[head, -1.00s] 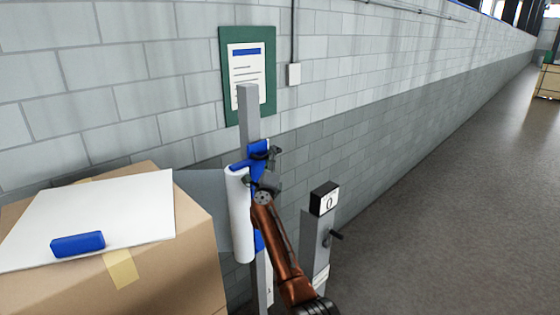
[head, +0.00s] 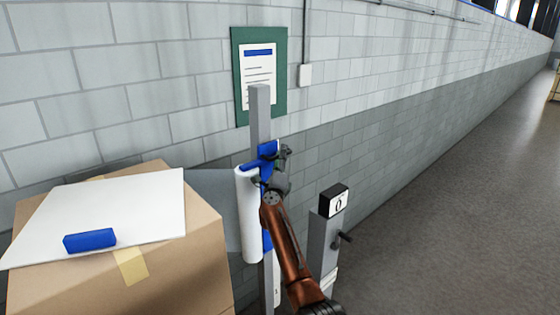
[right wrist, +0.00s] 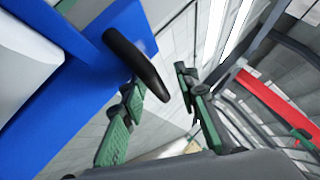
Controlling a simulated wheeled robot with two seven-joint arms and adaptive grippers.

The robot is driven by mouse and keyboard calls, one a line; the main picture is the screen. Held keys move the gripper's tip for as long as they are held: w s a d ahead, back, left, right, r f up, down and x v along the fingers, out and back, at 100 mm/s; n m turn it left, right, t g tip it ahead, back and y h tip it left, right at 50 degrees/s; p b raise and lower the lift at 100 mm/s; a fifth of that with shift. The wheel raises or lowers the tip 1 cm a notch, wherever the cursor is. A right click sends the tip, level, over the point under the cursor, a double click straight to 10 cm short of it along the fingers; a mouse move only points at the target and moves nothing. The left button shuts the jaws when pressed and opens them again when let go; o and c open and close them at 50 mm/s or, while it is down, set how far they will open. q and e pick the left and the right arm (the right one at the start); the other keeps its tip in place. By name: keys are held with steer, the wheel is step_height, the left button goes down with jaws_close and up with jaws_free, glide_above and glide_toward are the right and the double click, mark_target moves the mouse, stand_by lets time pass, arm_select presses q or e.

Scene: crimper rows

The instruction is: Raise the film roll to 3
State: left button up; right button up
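The white film roll (head: 248,215) stands upright on a blue carriage (head: 267,238) on a grey mast (head: 260,115). In the right wrist view the blue carriage (right wrist: 75,85) fills the left side, with a black handle (right wrist: 135,62) sticking out of it. My right gripper (head: 283,165) is beside the carriage. Its green fingers (right wrist: 160,85) are apart, and the handle's free end shows between them, closer to the left finger. I cannot tell whether they touch. A counter box (head: 338,203) right of the mast reads 0. My left gripper is not in view.
A cardboard box (head: 185,265) with a white sheet (head: 120,205) and a blue block (head: 90,240) stands left of the roll. A grey post (head: 322,255) with a crank (head: 345,238) stands right.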

steer(key=shift+s+a+f, duration=0.25)
steer(key=shift+s+a, duration=0.15)
steer(key=shift+s, duration=0.05)
steer(key=d+v, duration=0.1)
steer(key=v, duration=0.5)
steer(key=shift+s+a, duration=0.2)
steer(key=shift+a, duration=0.05)
